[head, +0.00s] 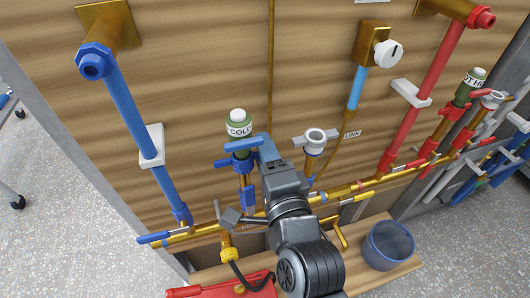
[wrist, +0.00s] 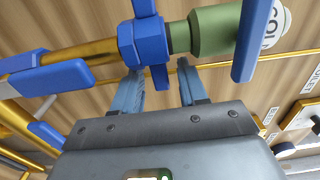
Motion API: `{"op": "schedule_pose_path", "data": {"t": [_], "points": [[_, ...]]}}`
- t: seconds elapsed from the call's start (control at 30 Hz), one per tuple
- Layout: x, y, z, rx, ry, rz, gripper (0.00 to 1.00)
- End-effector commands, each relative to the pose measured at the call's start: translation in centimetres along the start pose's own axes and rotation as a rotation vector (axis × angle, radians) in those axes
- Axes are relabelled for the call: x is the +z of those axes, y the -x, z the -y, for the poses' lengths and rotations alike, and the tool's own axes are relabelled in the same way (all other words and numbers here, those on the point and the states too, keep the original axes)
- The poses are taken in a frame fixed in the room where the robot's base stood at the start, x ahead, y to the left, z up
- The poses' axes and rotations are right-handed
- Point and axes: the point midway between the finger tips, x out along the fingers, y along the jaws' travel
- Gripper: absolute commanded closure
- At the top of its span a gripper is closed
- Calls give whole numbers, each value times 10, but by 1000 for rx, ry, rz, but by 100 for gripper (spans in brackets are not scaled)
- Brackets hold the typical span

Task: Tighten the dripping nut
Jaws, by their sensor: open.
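A blue winged nut (wrist: 146,40) sits on the brass pipe just below a green cylinder (wrist: 212,30) in the wrist view. In the head view the winged nut (head: 236,161) is below the green COLD cylinder (head: 239,128), partly hidden by my gripper. My gripper (wrist: 156,70) is open and empty; its two blue fingers point at the nut, with one of its wings showing between them. Contact cannot be told. Other nuts show: a blue one (head: 95,61) at top left and a red one (head: 482,17) at top right. I see no drip on any nut.
Brass pipe (head: 335,193) runs along the wood panel with blue and red branches. A white-capped fitting (head: 315,137) is right of my gripper. A blue bucket (head: 390,243) stands on the wooden shelf (head: 372,278). A red object (head: 205,291) with a black hose lies at the bottom.

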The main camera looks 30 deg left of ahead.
Motion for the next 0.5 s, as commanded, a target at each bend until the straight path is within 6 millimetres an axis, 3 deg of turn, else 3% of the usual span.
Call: {"op": "schedule_pose_path", "data": {"t": [0.23,0.5], "points": [[0,10,-2,0,0,-1,57],[0,53,-3,0,-1,-2,57]]}}
